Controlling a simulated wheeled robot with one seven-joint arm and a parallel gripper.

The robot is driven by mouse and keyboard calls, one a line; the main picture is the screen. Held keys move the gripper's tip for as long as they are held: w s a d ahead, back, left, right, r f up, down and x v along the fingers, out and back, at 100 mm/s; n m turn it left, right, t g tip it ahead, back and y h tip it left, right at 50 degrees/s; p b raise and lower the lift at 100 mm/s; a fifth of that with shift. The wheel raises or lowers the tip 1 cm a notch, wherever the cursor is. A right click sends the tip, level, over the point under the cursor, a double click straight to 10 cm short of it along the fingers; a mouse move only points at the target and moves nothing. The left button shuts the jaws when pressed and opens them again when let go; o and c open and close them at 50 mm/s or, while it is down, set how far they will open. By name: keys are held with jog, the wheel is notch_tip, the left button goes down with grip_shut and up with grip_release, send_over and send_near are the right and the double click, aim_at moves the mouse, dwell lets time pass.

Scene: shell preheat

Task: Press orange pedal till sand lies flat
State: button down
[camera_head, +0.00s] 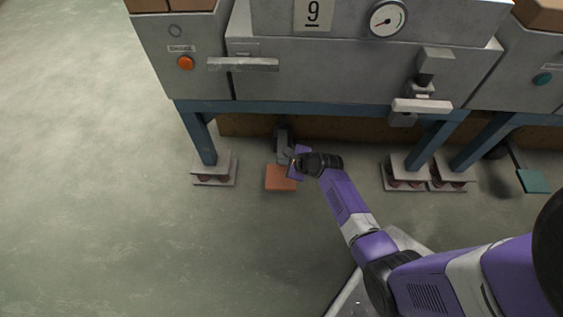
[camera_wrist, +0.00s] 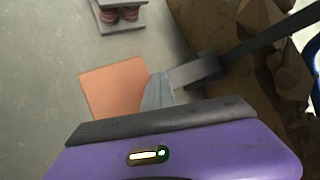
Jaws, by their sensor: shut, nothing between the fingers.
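The orange pedal (camera_head: 280,178) is a flat square plate low under the grey machine, on a dark lever arm (camera_head: 283,142). It also shows in the wrist view (camera_wrist: 112,92), where its lever (camera_wrist: 235,58) runs up to the right. My gripper (camera_head: 292,165) is shut and empty, at the pedal's upper right edge in the head view. No sand surface shows that I can make out.
The grey machine (camera_head: 310,75) with a number 9 plate, a gauge (camera_head: 387,19) and an orange button (camera_head: 186,62) stands above on blue legs with sprung feet (camera_head: 214,170). A teal pedal (camera_head: 534,181) lies at the far right. The floor (camera_head: 110,220) at left is clear.

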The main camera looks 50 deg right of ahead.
aim_at(285, 169)
jog(key=shift+s+a+f+b, duration=0.1)
jog(key=shift+f+b, duration=0.45)
jog(key=shift+f, duration=0.8)
dwell(0.9)
jog(key=shift+s+a+f, duration=0.1)
jog(key=shift+a+f, duration=0.05)
jog(key=shift+f, duration=0.25)
jog(key=shift+s+a+f, duration=0.1)
jog(key=shift+f, duration=0.3)
dwell(0.6)
jog(key=shift+r+p, duration=2.75)
jog(key=shift+w+d+r, duration=0.2)
jog(key=shift+r, duration=0.2)
jog(key=shift+r, duration=0.1)
jog(key=r+p, duration=0.5)
jog(key=shift+w+d+p, duration=0.15)
jog(key=shift+d+p, duration=0.05)
jog(key=shift+p, duration=0.15)
